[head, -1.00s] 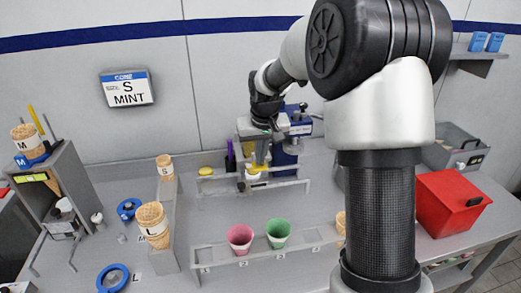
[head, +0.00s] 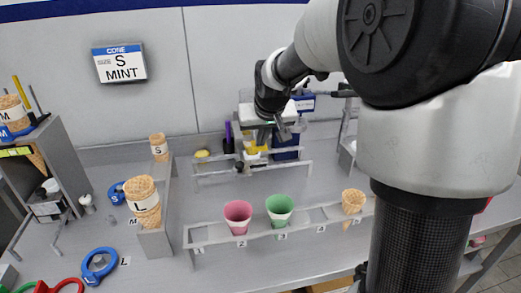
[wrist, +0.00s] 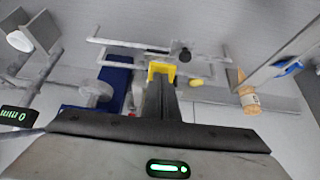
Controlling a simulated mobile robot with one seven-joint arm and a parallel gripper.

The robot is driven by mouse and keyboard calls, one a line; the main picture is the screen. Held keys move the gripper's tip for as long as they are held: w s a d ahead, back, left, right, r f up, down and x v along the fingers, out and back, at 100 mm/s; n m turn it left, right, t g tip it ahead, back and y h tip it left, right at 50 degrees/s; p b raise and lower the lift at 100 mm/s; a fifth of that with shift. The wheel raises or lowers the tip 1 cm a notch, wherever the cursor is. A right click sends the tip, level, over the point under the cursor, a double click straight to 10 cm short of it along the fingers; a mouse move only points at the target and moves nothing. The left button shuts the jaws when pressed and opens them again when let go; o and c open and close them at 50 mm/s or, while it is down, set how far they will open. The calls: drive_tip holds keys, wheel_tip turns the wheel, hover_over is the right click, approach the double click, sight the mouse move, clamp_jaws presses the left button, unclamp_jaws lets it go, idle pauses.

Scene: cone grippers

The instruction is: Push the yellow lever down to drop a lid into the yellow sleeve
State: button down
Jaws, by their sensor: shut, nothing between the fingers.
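A dispenser with a blue body (head: 287,140) stands at the back of the table; its blue side also shows in the wrist view (wrist: 113,85). A yellow part (head: 257,150) sits at its front, beside my gripper (head: 263,138). In the wrist view a yellow U-shaped piece (wrist: 162,68) is right at the tips of my shut, empty fingers (wrist: 160,84). I cannot tell which yellow part is the lever and which the sleeve, nor whether the fingers touch it. My gripper hides part of the dispenser front.
A small yellow piece (head: 202,154) lies left of the dispenser. A low metal rail (head: 230,180) runs in front. A numbered rack (head: 300,231) holds a pink cup (head: 238,215), a green cup (head: 279,208) and a waffle cone (head: 352,201). My arm blocks the right side.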

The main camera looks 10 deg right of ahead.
drive_tip(key=shift+f+t+b, duration=0.4)
drive_tip(key=shift+t+b, duration=0.1)
drive_tip(key=shift+b, duration=0.1)
drive_tip(key=shift+r, duration=0.1)
drive_tip(key=shift+r+p, duration=0.55)
drive_tip(key=shift+r, duration=0.45)
drive_tip(key=s+r+p, duration=0.3)
drive_tip(key=s+r, duration=0.1)
drive_tip(key=r, duration=0.8)
drive_tip(key=shift+s+r+p, duration=0.25)
drive_tip(key=shift+s+p, duration=0.1)
drive_tip(key=shift+s, duration=0.05)
